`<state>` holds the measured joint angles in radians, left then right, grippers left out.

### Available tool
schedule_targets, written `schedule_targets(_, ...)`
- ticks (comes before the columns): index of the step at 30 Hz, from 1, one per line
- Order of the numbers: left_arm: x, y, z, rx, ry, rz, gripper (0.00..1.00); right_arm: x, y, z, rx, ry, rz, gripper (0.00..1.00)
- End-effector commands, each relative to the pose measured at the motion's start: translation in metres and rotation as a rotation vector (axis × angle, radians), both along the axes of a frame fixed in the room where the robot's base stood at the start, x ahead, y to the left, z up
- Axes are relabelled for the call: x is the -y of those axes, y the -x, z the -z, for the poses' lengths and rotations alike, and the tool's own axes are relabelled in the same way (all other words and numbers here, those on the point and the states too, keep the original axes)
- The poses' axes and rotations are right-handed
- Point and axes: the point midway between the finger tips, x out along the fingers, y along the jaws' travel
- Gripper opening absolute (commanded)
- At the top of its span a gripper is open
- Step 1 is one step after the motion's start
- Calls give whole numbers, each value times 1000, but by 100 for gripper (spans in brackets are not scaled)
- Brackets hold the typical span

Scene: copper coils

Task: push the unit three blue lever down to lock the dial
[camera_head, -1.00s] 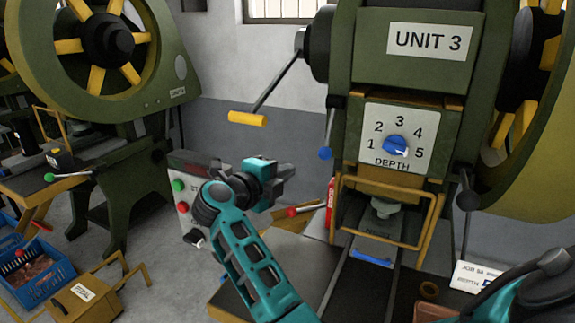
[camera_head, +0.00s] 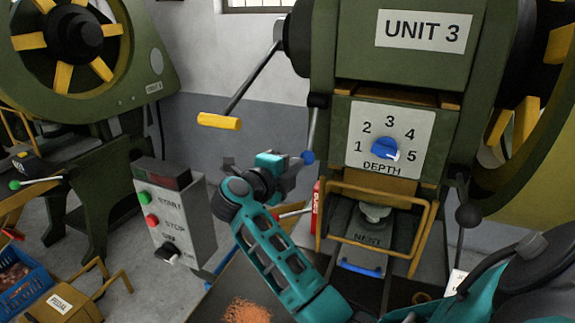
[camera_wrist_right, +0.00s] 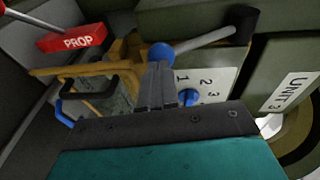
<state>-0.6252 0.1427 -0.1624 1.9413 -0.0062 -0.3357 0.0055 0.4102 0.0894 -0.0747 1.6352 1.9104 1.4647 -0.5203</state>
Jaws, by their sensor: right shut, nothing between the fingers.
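The unit three lever is a thin rod hanging down from a dark pivot at the left of the press, with a blue ball (camera_head: 308,157) at its lower end. The dial (camera_head: 384,149) has a blue knob on a white DEPTH plate, its white mark toward 5. My right gripper (camera_head: 298,164) is shut and empty, its fingertips close beside the blue ball. In the right wrist view, the fingertips (camera_wrist_right: 160,68) overlap the lower edge of the ball (camera_wrist_right: 161,53); contact cannot be told. My left gripper is not in view.
A yellow-handled crank (camera_head: 219,121) sticks out left of the press. A control box (camera_head: 172,213) stands left of my arm. A yellow guard frame (camera_head: 424,235) sits below the dial. A red PROP block (camera_wrist_right: 72,38) is near in the wrist view.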

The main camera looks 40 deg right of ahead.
Motion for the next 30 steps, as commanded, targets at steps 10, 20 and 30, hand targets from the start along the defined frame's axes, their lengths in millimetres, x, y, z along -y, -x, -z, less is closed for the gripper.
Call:
schedule_targets(10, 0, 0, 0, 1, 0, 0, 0, 4, 3, 2, -1, 0, -2, 0)
schedule_targets(20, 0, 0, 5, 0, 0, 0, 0, 6, 2, 6, 5, 10, 0, 0)
schedule_targets(30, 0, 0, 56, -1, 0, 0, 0, 29, -10, 32, 98, 188, 2, 0)
